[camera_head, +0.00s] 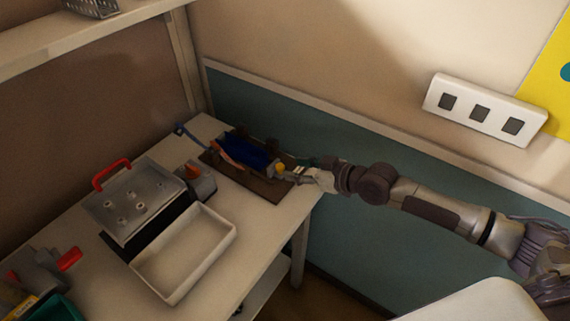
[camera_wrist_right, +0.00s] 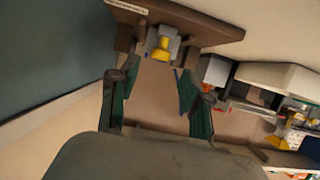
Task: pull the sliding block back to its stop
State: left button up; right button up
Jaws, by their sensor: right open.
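A brown wooden board (camera_head: 268,189) lies at the far right corner of the table. On it are a blue part (camera_head: 250,152) and a small yellow knob (camera_head: 280,168) at the near right end. In the right wrist view the yellow knob (camera_wrist_right: 161,45) sits on a grey block (camera_wrist_right: 171,38) at the edge of the brown board (camera_wrist_right: 205,27). Which part slides is hard to tell. My right gripper (camera_head: 299,173) reaches in from the right, beside the knob. In the wrist view its green-sided fingers (camera_wrist_right: 153,85) are apart, with the knob just beyond their tips. My left gripper is out of view.
A grey metal box (camera_head: 132,203) with a red handle, a white tray (camera_head: 222,224) and a grey-orange item (camera_head: 199,181) stand left of the board. The teal wall (camera_head: 330,150) runs close behind. A white switch panel (camera_head: 480,108) is above the arm.

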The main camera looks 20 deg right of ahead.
aim_at(282, 166)
jog(key=x, duration=0.4)
jog(key=shift+w+a+f, duration=0.15)
jog(key=shift+w, duration=0.15)
grip_shut()
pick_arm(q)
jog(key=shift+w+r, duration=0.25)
